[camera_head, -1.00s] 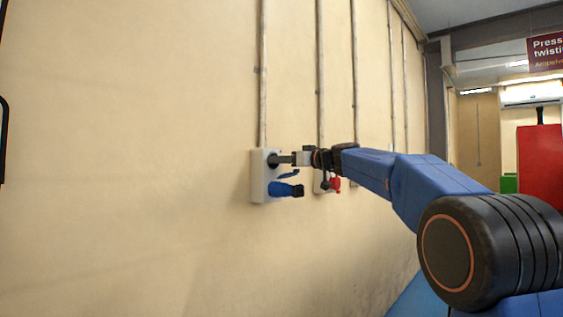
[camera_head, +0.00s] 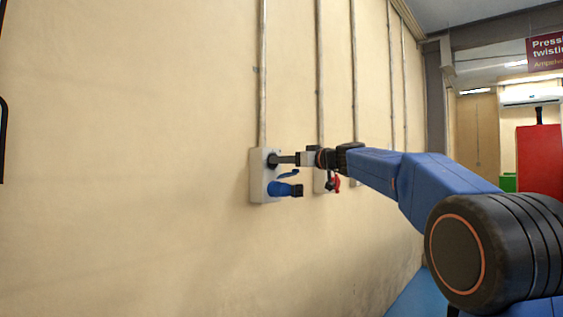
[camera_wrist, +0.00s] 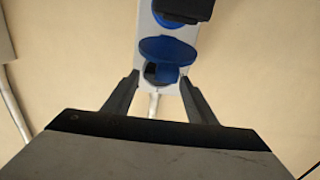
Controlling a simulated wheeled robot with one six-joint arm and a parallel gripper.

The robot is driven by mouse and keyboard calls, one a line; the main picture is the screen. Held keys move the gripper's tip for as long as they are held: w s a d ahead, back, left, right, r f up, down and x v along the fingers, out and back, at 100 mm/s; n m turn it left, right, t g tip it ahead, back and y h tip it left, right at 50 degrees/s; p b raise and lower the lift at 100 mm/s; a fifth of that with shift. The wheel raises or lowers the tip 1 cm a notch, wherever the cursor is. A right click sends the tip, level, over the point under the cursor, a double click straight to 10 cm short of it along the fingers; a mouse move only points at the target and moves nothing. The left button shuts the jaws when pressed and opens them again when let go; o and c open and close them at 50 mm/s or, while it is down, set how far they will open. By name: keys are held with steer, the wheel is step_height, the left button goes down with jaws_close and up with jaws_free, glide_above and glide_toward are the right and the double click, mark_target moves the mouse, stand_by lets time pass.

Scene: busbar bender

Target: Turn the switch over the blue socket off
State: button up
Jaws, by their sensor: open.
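A light grey socket box (camera_head: 258,184) is fixed to the wall. Its blue socket (camera_head: 279,189) has a blue lid (camera_head: 288,174) standing open above it, and a dark round switch (camera_head: 272,160) sits over that. My gripper (camera_head: 279,160) is at the switch from the right. In the wrist view the box (camera_wrist: 152,42) appears inverted, with the blue lid (camera_wrist: 168,50) above the switch (camera_wrist: 160,73). The open fingers of my gripper (camera_wrist: 158,78) lie on either side of the switch. Contact and the exact handle angle cannot be made out.
A red socket (camera_head: 336,184) on another box is farther along the wall, partly behind my arm. Vertical conduits (camera_head: 262,80) run up the wall. A red panel (camera_head: 540,158) stands at the far right. The wall left of the blue socket's box is bare.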

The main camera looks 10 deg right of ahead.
steer(key=v, duration=1.5)
steer(key=shift+s+d, duration=0.2)
steer(key=shift+s, duration=0.1)
steer(key=shift+r, duration=0.1)
